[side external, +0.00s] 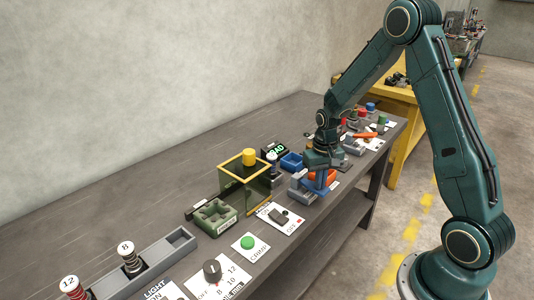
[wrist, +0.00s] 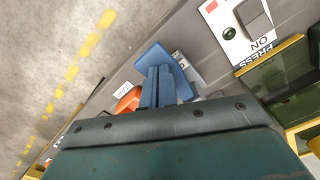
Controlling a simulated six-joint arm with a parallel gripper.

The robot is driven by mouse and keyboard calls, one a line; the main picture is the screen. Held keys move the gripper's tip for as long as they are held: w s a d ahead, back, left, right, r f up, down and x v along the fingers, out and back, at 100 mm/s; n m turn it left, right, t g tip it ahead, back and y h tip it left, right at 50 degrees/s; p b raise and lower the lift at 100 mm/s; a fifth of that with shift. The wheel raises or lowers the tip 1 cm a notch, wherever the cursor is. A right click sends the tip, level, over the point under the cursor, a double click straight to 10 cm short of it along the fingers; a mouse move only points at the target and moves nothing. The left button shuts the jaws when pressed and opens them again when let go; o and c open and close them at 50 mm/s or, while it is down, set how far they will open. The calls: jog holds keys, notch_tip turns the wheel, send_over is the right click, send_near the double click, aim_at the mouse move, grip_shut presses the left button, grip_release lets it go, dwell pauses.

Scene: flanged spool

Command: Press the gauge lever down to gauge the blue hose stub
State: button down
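My gripper (side external: 320,183) points down at a blue-grey fixture (side external: 302,191) with an orange lever part (side external: 330,175) beside the fingers. In the wrist view, the gripper's blue fingers (wrist: 159,73) lie side by side with no visible gap and nothing seen between them. The fixture's blue plate (wrist: 152,53) lies just beyond the fingertips, and the orange lever part (wrist: 129,99) is to their left, partly hidden by my gripper body. I cannot tell whether the fingers touch the lever. I cannot make out the blue hose stub in the fixture.
A press panel with a black switch (side external: 279,216) stands near the fixture. Several coloured pieces and another red-orange lever (side external: 365,136) crowd the bench's far end.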

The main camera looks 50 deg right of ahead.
jog(key=shift+f, duration=0.25)
notch_tip(320, 180, up, 8)
dwell(0.8)
dwell(0.5)
jog(key=s+a+r+n+t, duration=0.1)
jog(key=s+a+r, duration=0.3)
jog(key=a+r, duration=0.15)
jog(key=s+a+r+n+t, duration=0.2)
jog(key=s+a+r, duration=0.15)
jog(key=r, duration=0.35)
jog(key=s+a+r+n+t, duration=0.1)
jog(key=s+a+r, duration=0.1)
jog(key=s, duration=0.4)
jog(key=s+a+r+n+t, duration=0.1)
jog(key=s+a+r+n, duration=0.1)
jog(key=s+a, duration=0.2)
jog(key=s, duration=0.2)
jog(key=shift+s+a+r+t, duration=0.3)
jog(key=shift+a, duration=0.1)
